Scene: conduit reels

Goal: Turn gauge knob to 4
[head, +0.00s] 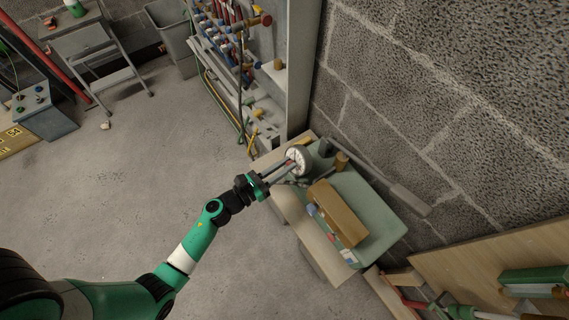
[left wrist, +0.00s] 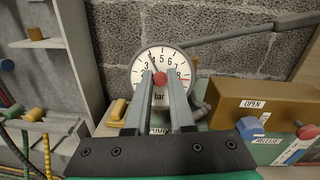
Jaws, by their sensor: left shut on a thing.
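The round white gauge (head: 300,155) stands at the back of the bench by the wall. In the left wrist view its dial (left wrist: 161,56) faces me, with black numbers, a red mark near 8 and "bar" below. A thin dark needle points up and slightly left, close to the 4. The red knob (left wrist: 160,79) is at the dial's centre. My left gripper (head: 287,167) reaches the gauge front, and in the wrist view its fingers (left wrist: 160,82) are shut on the red knob, one on each side. The fingers hide the lower dial. My right gripper is not in view.
A grey lever (left wrist: 235,35) runs along the block wall behind. A rack (head: 238,70) with hoses stands at the left. Open floor lies left of the bench.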

